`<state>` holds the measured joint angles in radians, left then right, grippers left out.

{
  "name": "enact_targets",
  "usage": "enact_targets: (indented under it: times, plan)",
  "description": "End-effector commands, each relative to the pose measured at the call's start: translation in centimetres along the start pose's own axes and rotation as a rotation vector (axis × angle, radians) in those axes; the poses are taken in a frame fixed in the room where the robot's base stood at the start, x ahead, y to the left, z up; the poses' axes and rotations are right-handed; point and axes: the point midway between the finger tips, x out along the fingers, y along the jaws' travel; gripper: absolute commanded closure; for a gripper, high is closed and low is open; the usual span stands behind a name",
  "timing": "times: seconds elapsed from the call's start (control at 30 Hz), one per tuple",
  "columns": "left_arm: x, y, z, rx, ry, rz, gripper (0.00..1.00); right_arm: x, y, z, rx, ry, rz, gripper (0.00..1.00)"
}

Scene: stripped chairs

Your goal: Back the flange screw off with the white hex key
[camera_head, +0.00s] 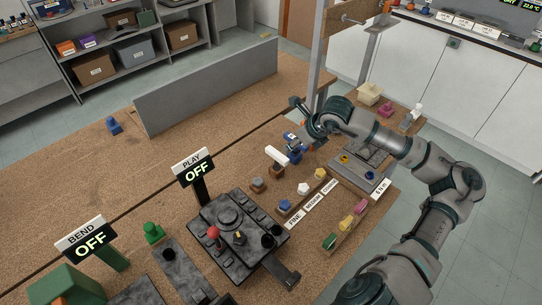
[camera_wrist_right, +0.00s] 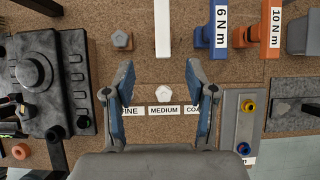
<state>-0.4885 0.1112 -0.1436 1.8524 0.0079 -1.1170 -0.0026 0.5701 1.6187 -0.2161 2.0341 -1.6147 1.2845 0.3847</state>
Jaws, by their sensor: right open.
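A white faceted knob, likely the head of the white hex key (camera_head: 304,188), stands behind the MEDIUM label. It also shows in the right wrist view (camera_wrist_right: 175,98), between and below the two fingertips. My right gripper (camera_head: 294,122) is open and empty; its fingers (camera_wrist_right: 160,65) are spread wide and touch nothing that I can see. The black fixture (camera_head: 207,216) stands left of the knob, with a red ball knob and a brass-coloured post on top. I cannot tell which part is the flange screw. My left gripper is not in view.
A blue knob (camera_head: 285,205) and a yellow knob (camera_head: 320,173) flank the white one. A white bar (camera_wrist_right: 162,28) and handles marked 6 N m (camera_wrist_right: 220,25) and 10 N m (camera_wrist_right: 270,25) lie beyond. A grey plate (camera_wrist_right: 229,122) is at right. An OFF sign (camera_head: 197,172) stands near the fixture.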

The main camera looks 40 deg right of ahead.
Motion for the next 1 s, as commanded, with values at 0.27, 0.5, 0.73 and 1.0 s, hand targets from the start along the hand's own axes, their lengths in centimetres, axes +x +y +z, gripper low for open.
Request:
enact_targets:
  times: [0.27,0.5,0.73,1.0]
  plan:
    - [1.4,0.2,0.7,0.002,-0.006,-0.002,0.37,6.9,-0.2,0.0,0.005,0.002,0.010,0.44]
    - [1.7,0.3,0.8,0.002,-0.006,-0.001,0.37,9.6,-0.1,0.0,0.004,0.001,0.004,0.44]
    - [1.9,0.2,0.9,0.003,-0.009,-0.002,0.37,12.4,0.3,0.1,0.002,0.001,0.006,0.44]
    - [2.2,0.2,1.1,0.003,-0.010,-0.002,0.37,14.9,-0.1,0.0,0.003,0.001,0.005,0.44]
